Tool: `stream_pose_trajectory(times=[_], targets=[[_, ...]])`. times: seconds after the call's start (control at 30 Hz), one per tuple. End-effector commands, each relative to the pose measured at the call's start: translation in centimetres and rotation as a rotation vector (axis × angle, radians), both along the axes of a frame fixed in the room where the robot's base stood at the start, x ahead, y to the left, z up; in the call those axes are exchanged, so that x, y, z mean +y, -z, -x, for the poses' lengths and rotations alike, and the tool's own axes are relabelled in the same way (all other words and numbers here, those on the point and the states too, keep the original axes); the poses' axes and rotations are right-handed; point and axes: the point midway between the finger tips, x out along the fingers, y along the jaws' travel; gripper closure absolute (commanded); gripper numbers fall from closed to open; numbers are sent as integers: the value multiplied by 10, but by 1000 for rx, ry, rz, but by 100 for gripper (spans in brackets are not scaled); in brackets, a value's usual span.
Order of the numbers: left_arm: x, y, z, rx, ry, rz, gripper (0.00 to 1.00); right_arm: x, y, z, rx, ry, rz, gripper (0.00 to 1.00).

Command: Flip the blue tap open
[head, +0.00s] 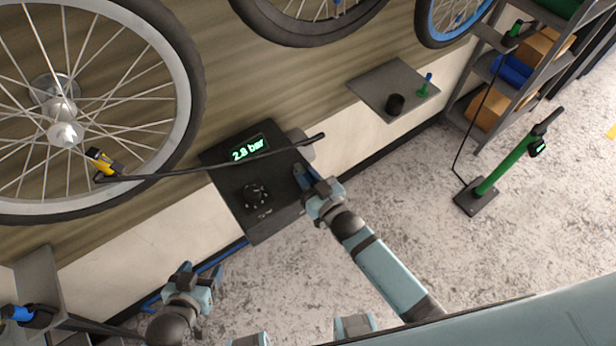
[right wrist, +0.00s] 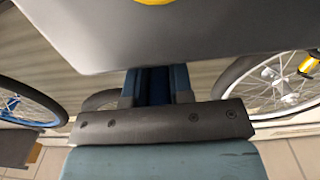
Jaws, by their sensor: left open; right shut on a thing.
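A dark box with a green "2.8 bar" display (head: 248,149) and a black dial (head: 257,196) is fixed at the wall. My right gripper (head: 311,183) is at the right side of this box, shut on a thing. In the right wrist view, a dark blue part (right wrist: 155,86) shows between its fingers; I take it for the blue tap. It is mostly hidden by the fingers, and its turn position cannot be told. My left gripper (head: 198,274) is open and empty, below and left of the box.
A black hose (head: 215,165) crosses the box to a yellow connector (head: 103,160) at the large wheel (head: 62,120). A grey shelf (head: 375,82) holds a black cup and a small green item with a blue top. A green floor pump (head: 505,163) stands right. Speckled floor is clear between.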

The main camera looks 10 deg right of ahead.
Motion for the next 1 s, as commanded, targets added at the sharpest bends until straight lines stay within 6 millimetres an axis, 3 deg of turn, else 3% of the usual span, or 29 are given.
stream_pose_trajectory(times=[0.4, 0.43, 0.53, 0.83, 1.0], targets=[[-1, -2, 0, -3, 1, 1, 33, 0, -3, -2, -6, 2, -4, 100], [-1, -2, -1, -3, 1, 1, 33, 0, -3, -2, -6, 2, -4, 74], [-1, -2, -1, -4, 1, 2, 33, 1, -3, -2, -5, 2, -3, 53], [-1, -2, -1, -4, 1, 2, 33, 0, -1, 1, -2, 2, -1, 53], [-1, 1, -1, -4, 1, 2, 33, -8, 1, 17, 0, 2, 0, 53]])
